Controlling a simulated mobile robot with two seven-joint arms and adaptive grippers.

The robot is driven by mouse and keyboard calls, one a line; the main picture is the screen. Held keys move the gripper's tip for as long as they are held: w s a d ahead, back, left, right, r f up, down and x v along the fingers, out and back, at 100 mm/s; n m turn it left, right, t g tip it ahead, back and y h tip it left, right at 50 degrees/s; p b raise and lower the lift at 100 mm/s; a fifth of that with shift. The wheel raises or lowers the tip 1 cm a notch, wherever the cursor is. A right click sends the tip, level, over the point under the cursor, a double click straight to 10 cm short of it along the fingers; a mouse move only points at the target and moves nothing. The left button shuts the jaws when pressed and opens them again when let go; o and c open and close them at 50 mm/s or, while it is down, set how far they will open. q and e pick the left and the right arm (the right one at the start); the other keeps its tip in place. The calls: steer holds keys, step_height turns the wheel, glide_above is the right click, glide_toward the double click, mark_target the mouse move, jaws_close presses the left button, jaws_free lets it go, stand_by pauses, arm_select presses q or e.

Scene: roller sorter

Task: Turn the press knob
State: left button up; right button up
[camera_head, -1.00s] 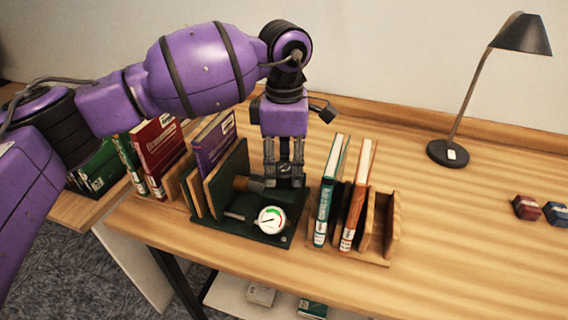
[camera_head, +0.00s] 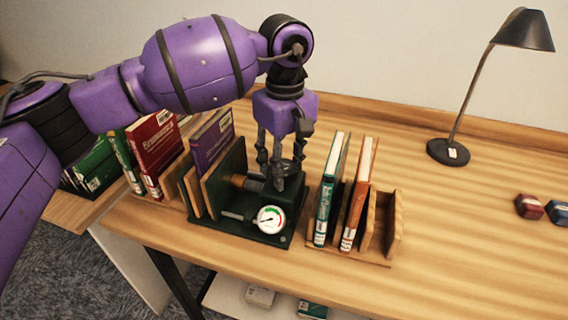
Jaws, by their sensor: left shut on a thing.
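The press (camera_head: 237,238) is a dark green device on the table, with a round white dial gauge (camera_head: 270,219) on its front and a purple book (camera_head: 212,143) between its boards. The dark press knob (camera_head: 281,172) sits on top of the block behind the gauge, partly hidden by my fingers. My left gripper (camera_head: 280,171) points straight down from above, its fingers shut on the knob from both sides. My right gripper is out of view.
A wooden rack (camera_head: 388,240) with a teal book (camera_head: 330,190) and an orange book (camera_head: 358,193) stands close to the right. More books, including a red one (camera_head: 156,143), stand at left. A black lamp (camera_head: 448,151) stands at back right.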

arm_select(q)
steer(key=m, duration=0.3)
steer(key=shift+d+m+b, duration=0.1)
steer(key=shift+m+b, duration=0.25)
steer(key=shift+m, duration=0.05)
steer(key=m+b, duration=0.1)
steer(key=m, duration=0.4)
steer(key=shift+s, duration=0.1)
steer(key=m+b, duration=0.1)
steer(key=m, duration=0.3)
steer(key=shift+s+m, duration=0.1)
steer(key=shift+m, duration=0.3)
steer(key=m+b, duration=0.1)
steer(key=m, duration=0.2)
steer(key=shift+s, duration=0.1)
steer(key=shift+m, duration=0.3)
steer(key=shift+s+f, duration=0.1)
steer(key=o, duration=1.1)
steer(key=shift+r, duration=0.2)
